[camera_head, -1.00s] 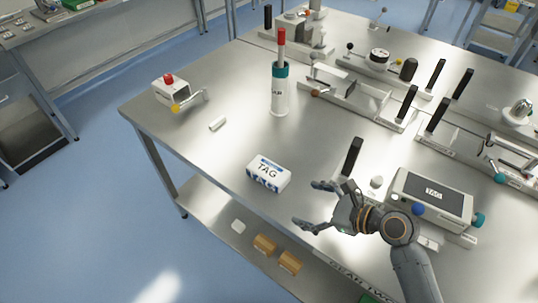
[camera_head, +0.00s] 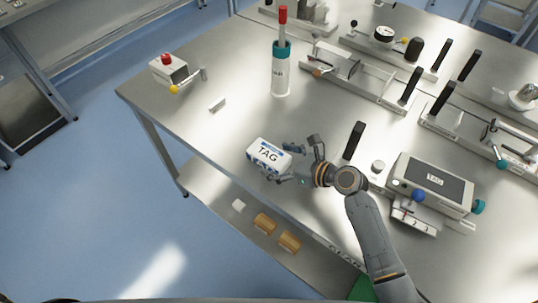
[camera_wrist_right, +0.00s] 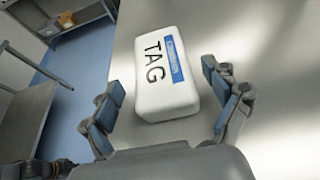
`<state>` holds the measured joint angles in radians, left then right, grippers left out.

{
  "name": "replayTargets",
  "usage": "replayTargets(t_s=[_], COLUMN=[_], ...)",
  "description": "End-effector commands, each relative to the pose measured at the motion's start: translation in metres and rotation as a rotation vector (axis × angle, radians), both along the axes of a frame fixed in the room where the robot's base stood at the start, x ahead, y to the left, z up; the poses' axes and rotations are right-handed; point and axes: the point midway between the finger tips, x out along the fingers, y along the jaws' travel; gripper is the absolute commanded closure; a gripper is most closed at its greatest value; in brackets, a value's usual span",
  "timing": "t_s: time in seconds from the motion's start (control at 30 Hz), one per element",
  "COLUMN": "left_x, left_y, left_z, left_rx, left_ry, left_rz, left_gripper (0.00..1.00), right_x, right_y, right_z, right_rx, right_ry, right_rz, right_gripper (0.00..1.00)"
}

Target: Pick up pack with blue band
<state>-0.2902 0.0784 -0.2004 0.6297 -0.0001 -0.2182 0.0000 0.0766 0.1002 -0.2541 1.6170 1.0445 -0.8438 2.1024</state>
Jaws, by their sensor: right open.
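The pack with the blue band (camera_head: 262,160) is a white block marked "TAG", lying on the steel table (camera_head: 225,140) near its front edge. In the right wrist view the pack (camera_wrist_right: 152,90) lies just ahead of the fingers, its blue strip beside the lettering. My right gripper (camera_head: 287,162) comes from the right, its fingers spread at the pack's right end. In the wrist view the open right gripper (camera_wrist_right: 172,112) has one finger on each side of the pack's near end. I cannot tell whether either finger touches it.
A white cylinder with a red top (camera_head: 281,75) stands behind the pack. A red-button box (camera_head: 168,68) is far left.

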Motion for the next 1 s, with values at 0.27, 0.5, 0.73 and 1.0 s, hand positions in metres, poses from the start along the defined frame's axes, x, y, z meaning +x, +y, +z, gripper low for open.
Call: replayTargets(t_s=[0.27, 0.5, 0.73, 1.0], left_x=[-0.008, -0.016, -0.017, -0.016], left_y=[0.001, 0.003, 0.003, 0.003], left_z=[0.003, 0.003, 0.003, 0.002], left_rx=[0.003, 0.006, 0.006, 0.005], left_ry=[0.013, 0.025, 0.025, 0.024], left_rz=[0.000, -0.001, 0.000, 0.000], left_gripper=[1.00, 1.00, 1.00, 1.00], right_x=[0.018, 0.019, 0.019, 0.019], right_y=[0.023, 0.024, 0.023, 0.023], right_z=[-0.012, -0.013, -0.013, -0.013], right_rx=[0.000, 0.000, -0.001, -0.002], right_ry=[0.000, 0.000, -0.001, 0.000], right_rz=[0.000, -0.001, -0.001, -0.001], right_gripper=[0.12, 0.12, 0.57, 0.77])
